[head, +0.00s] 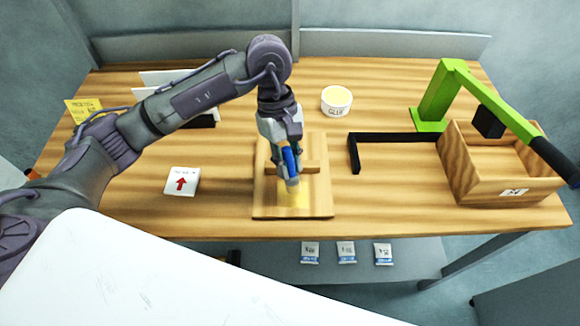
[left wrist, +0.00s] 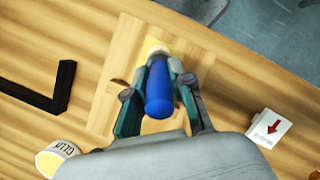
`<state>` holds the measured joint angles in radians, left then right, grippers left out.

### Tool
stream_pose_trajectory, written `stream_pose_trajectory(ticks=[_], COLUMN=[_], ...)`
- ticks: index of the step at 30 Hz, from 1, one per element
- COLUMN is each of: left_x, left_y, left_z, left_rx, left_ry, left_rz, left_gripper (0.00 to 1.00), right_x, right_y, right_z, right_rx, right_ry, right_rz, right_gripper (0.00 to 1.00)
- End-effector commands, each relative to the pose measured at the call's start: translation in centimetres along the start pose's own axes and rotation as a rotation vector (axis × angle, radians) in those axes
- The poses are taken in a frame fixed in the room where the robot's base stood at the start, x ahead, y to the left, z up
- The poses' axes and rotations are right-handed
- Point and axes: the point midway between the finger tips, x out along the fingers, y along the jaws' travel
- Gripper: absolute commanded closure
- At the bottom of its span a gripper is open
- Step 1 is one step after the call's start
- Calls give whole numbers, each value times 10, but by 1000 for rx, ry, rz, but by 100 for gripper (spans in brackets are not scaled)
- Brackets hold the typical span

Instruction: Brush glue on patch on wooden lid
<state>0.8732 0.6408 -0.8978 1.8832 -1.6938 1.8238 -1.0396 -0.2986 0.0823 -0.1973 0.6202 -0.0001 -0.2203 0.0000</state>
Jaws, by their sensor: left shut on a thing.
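My left gripper (head: 288,172) is shut on a blue-handled brush (head: 291,160) and holds it bristles down over the wooden lid (head: 264,203). The lid lies flat on the table and has a raised wooden bar across it. A yellowish patch (head: 294,199) shows on the lid at the brush's lower end. I cannot tell whether the bristles touch it. The left wrist view shows the brush handle (left wrist: 160,90) between the fingers, with the patch (left wrist: 156,47) just beyond. A white glue pot (head: 336,101) with yellow content stands behind the lid, to the right.
A black L-shaped bar (head: 385,138) lies right of the lid. Farther right are an open wooden box (head: 484,178) and a green lever stand (head: 438,96). A white card with a red arrow (head: 182,181) lies to the left. Small packets (head: 346,252) sit on a lower shelf.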

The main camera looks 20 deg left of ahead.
Motion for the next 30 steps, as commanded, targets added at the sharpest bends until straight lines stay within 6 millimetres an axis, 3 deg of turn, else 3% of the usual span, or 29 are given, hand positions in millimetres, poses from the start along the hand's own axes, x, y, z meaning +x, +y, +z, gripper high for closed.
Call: stream_pose_trajectory(ticks=[4,12,30], left_x=[-16,-37,-40], left_y=[-1,-2,-3], left_z=[4,10,11], left_rx=[-4,-10,-12], left_ry=[0,-1,-1], left_rz=[3,6,5], left_gripper=[100,100,100], right_x=[-7,-15,-15], right_y=[-12,-7,0], right_z=[-2,-2,0], right_rx=[0,-3,0], right_ry=[2,0,-1], right_rz=[-15,-9,-1], right_gripper=[60,60,60])
